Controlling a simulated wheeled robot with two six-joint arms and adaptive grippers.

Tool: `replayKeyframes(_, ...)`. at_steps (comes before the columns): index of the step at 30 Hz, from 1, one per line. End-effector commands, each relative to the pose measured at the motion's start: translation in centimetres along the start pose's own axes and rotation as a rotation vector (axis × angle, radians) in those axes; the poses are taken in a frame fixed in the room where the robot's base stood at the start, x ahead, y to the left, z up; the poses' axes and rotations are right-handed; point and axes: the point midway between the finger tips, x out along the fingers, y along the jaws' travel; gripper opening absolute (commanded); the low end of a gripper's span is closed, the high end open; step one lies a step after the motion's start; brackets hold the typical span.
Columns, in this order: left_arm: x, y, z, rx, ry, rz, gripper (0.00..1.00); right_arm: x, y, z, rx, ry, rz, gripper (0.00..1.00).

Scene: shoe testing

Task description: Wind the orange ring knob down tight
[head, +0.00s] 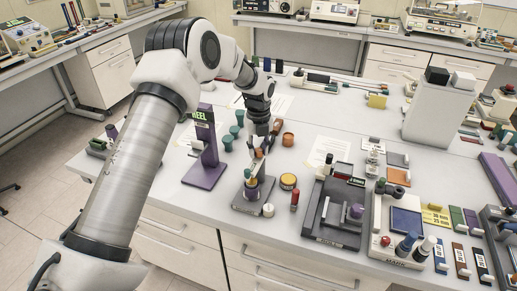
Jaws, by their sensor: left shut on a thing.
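A small dark-based stand (242,208) near the table's front edge carries a short upright stack with blue, yellow and purple parts. The orange ring knob (248,173) appears as a small orange piece at the top of this stack; its details are tiny. My left gripper (257,158) points down over the stack, with its fingers shut at the knob. The fingers partly hide what they grip, and I cannot tell how far the knob sits from the parts below. My right gripper is not in view.
A purple upright stand (204,155) is left of the gripper. An orange-brown cup (288,140), a yellow-topped round tin (288,181), a red-capped bottle (294,200) and a white knob (268,210) stand close by. A dark fixture (337,228) is to the right.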

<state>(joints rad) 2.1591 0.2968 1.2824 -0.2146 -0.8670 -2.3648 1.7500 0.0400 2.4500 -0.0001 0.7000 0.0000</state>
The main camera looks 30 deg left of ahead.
Motion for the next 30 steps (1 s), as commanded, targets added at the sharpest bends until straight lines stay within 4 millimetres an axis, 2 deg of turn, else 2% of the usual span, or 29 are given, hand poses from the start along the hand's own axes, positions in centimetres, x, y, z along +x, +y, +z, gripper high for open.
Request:
replayKeyframes(16, 0.4, 0.2, -0.3, 0.026, 0.01, 0.007, 0.0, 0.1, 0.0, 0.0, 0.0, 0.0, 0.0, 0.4)
replayKeyframes(17, 0.4, 0.2, -0.3, 0.026, 0.01, 0.007, 0.42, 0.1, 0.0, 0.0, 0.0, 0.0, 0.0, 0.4)
replayKeyframes(18, 0.3, 0.2, -0.3, 0.026, 0.009, 0.007, 0.56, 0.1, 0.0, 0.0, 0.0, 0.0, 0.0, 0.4)
replayKeyframes(27, 0.1, 0.1, -0.1, 0.026, 0.003, 0.002, 0.56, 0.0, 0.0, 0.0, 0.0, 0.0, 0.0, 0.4)
replayKeyframes(30, -0.8, 0.0, -0.1, 0.026, 0.002, 0.001, 0.56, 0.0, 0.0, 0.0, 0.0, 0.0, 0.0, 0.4)
